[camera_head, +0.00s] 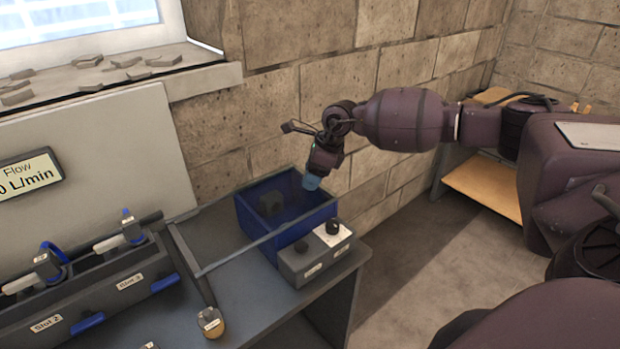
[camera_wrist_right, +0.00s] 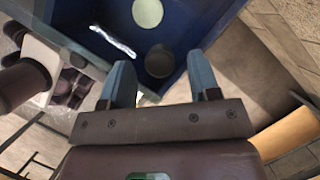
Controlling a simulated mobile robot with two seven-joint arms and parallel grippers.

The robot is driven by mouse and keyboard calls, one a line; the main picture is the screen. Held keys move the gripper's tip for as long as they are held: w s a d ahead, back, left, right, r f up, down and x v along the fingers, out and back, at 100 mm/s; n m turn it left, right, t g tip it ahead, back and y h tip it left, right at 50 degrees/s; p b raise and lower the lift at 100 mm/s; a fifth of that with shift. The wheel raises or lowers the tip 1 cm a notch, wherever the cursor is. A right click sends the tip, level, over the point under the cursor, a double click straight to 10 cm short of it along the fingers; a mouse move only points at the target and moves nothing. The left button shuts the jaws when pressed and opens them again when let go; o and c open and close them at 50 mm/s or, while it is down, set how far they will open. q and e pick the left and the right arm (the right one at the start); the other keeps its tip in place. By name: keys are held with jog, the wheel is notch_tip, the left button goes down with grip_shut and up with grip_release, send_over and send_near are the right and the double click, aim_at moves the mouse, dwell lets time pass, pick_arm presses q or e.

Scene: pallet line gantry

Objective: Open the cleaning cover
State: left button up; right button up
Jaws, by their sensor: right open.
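No part in view is plainly marked as the cleaning cover, and I cannot tell which one it is. My right gripper (camera_head: 311,182) points down over the back right part of a blue bin (camera_head: 285,238) on the bench. In the right wrist view its two blue-grey fingers (camera_wrist_right: 162,85) stand apart with nothing between them, in front of the blue bin (camera_wrist_right: 105,15). A dark block (camera_head: 271,203) lies in the bin. A pale round thing (camera_wrist_right: 147,12) and a dark round one (camera_wrist_right: 159,61) show inside the bin in the wrist view. My left gripper is out of view.
A labelled slot rack (camera_head: 100,290) with blue handles is at left. A thin grey bar frame lies between, with a tan-ended lever (camera_head: 211,322). A stone wall rises close behind the bin.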

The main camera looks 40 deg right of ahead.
jog(key=shift+x, duration=0.75)
grip_shut()
